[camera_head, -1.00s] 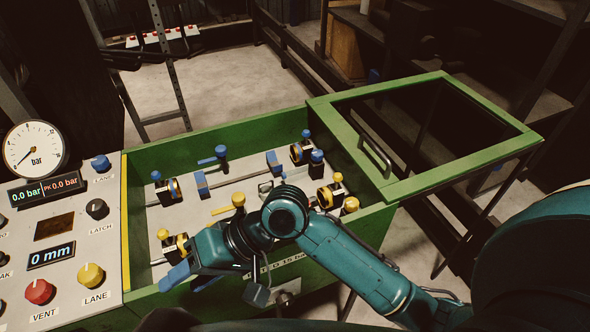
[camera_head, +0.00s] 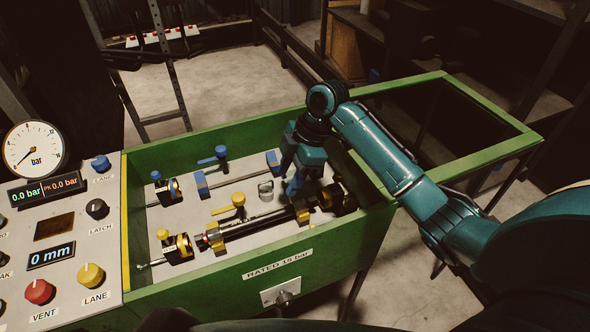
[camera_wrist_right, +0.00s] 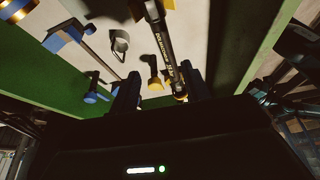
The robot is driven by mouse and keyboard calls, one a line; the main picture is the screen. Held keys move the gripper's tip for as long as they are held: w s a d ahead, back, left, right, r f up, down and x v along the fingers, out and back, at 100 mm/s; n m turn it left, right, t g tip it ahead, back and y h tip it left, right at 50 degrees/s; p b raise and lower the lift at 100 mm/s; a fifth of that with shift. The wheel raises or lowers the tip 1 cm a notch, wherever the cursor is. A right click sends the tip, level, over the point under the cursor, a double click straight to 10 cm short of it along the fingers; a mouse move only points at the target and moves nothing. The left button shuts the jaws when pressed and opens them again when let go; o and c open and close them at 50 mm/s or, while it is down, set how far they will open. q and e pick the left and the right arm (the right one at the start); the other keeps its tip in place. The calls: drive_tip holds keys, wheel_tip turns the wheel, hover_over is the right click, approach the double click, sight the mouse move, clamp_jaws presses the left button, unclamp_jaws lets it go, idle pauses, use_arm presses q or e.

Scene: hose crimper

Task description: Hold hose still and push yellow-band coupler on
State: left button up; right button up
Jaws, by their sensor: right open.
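A black hose (camera_head: 255,223) lies along the front, yellow lane of the green box. It also shows in the right wrist view (camera_wrist_right: 160,42), with lettering along it. Its left end has a reddish and silver tip close to a holder with a yellow-banded ring (camera_head: 183,245), which appears to be the coupler; I cannot tell whether they touch. A yellow clamp (camera_head: 302,212) sits around or against the hose near its right end. My right gripper (camera_head: 296,190) points down over that right end, its fingers open in the wrist view (camera_wrist_right: 158,92). My left gripper is out of view.
A yellow-handled lever (camera_head: 238,201) stands behind the hose. Blue-marked fittings (camera_head: 168,190) and blocks fill the rear lane. The green box wall (camera_head: 320,246) rises in front. An open framed lid (camera_head: 490,150) is at right, a control panel (camera_head: 65,235) at left.

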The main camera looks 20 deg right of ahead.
sight(276, 211)
drive_tip(key=shift+n+g, duration=0.3)
drive_tip(key=shift+n, duration=0.1)
drive_tip(key=x, duration=1.1)
drive_tip(key=shift+s+d, duration=0.15)
drive_tip(key=shift+d, duration=0.15)
drive_tip(key=shift+c, duration=0.4)
clamp_jaws()
idle(0.5)
